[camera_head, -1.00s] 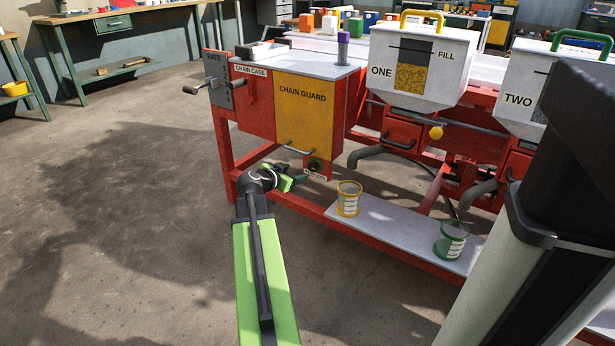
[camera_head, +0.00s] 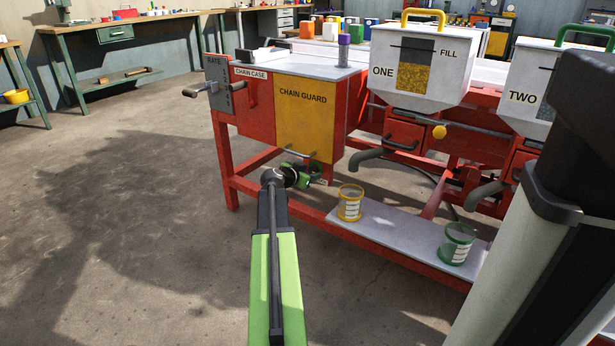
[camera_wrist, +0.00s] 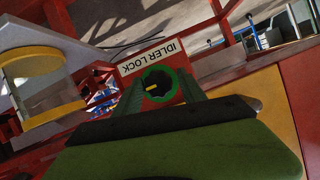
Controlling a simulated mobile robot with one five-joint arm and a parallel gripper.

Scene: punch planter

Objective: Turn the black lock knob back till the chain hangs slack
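The lock knob (camera_wrist: 158,84) shows in the wrist view as a dark centre with a yellow mark inside a green scalloped ring. It sits on a red plate below an upside-down IDLER LOCK label (camera_wrist: 150,57). My gripper (camera_wrist: 161,91) points at it, with its two green fingers apart, one on each side of the knob. I cannot tell whether they touch it. In the head view my gripper (camera_head: 304,174) is below the yellow chain guard (camera_head: 303,110) and covers most of the knob. The chain is not visible; the guard and red chain case (camera_head: 251,103) stand in front.
A yellow-banded cup (camera_head: 350,203) and a green cup (camera_head: 457,243) stand on the grey shelf (camera_head: 400,232) to the right. A red frame leg (camera_head: 227,165) and the guard's handle (camera_head: 301,155) are close to my arm. The floor at left is clear.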

